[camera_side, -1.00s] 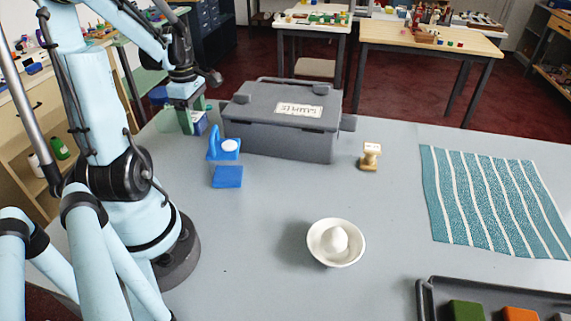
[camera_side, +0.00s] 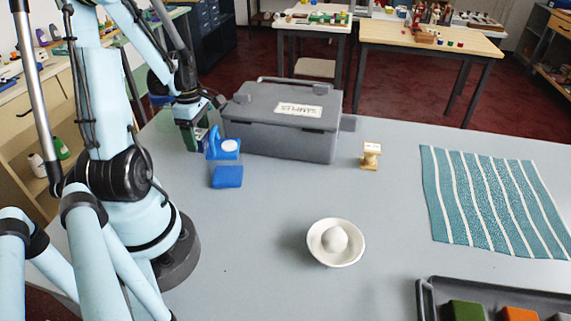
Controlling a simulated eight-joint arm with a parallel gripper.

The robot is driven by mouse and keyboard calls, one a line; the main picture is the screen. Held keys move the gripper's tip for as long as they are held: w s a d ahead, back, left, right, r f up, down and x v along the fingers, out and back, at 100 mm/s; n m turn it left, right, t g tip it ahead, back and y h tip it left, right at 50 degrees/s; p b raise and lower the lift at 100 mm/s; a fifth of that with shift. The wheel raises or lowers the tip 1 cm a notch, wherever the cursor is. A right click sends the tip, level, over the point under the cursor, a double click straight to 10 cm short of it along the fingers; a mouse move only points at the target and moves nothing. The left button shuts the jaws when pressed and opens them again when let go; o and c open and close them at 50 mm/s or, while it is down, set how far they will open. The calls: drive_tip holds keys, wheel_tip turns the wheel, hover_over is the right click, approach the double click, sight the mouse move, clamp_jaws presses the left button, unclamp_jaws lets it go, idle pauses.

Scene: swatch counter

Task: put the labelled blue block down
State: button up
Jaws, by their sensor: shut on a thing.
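My gripper (camera_side: 196,138), with green fingers, is low over the back left of the grey counter, left of the lidded box. It is shut on the labelled blue block (camera_side: 204,146). The fingers hide most of the block, and only a sliver of blue shows at their right side. Its label cannot be made out now. I cannot tell whether the block touches the counter.
A blue upright item with a white disc (camera_side: 224,147) stands just right of my gripper, with a flat blue piece (camera_side: 228,177) before it. The grey box (camera_side: 285,142) stands behind. A white bowl (camera_side: 318,255), a stamp (camera_side: 370,156) and striped cloth (camera_side: 480,200) lie further right.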

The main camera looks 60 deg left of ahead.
sight(197, 134)
drive_tip(key=o, duration=1.1)
drive_tip(key=shift+r, duration=0.1)
wheel_tip(197, 134, up, 12)
drive_tip(key=w+d+m+t, duration=0.2)
drive_tip(key=w+d+m, duration=0.1)
drive_tip(key=d+m, duration=0.6)
drive_tip(key=w+d+m+t, duration=0.2)
drive_tip(key=w+d+m, duration=0.2)
drive_tip(key=d+m, duration=0.5)
drive_tip(key=w+d+m+t, duration=0.3)
drive_tip(key=d+m, duration=0.6)
drive_tip(key=shift+w+d+r, duration=0.3)
drive_tip(key=shift+d+r, duration=0.05)
